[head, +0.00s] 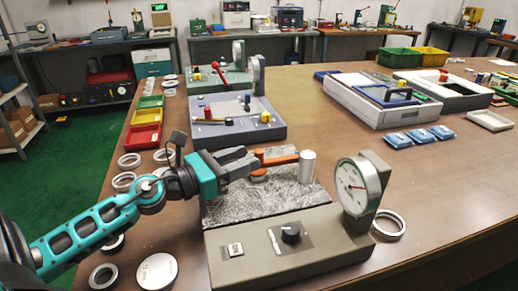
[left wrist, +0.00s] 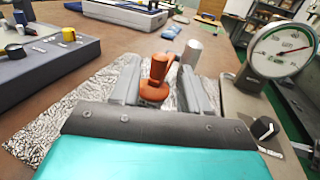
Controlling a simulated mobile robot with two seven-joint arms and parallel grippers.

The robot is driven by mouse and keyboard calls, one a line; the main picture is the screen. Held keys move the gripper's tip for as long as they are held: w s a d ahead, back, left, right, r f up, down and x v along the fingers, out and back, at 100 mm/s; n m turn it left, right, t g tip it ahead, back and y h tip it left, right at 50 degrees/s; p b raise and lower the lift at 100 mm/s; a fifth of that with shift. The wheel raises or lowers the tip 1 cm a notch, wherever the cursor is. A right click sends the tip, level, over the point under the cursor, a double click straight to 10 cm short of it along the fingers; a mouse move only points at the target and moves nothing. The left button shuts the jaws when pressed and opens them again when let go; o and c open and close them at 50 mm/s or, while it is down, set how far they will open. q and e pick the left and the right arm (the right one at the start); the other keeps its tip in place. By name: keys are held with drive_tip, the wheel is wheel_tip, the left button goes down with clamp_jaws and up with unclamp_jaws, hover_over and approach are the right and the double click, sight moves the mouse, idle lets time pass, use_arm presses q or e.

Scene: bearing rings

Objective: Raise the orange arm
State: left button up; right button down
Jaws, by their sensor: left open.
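The orange arm (head: 280,159) lies low across the mottled grey plate of the near grey device (head: 290,248), with an orange round part at its left end. A silver cylinder (head: 307,168) stands by its right end. My left gripper (head: 251,163) is at the arm's left end. In the left wrist view, the open fingers stand on either side of the orange arm (left wrist: 158,72), with gaps visible. Whether a finger touches it, I cannot tell. The silver cylinder also shows in that view (left wrist: 191,52), just beyond the right finger. My right gripper is not in view.
The device carries a round dial gauge (head: 356,186) and a black knob (head: 291,232) on its front. A blue-grey device (head: 235,130) stands behind it. Metal rings (head: 389,226) lie beside it on the table (head: 440,185). Blue packets (head: 418,136) lie farther right.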

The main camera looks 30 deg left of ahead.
sight(255, 155)
use_arm(q)
drive_tip(key=shift+p+x, duration=0.65)
drive_tip(key=shift+x, duration=1.75)
drive_tip(key=shift+c, duration=0.3)
clamp_jaws()
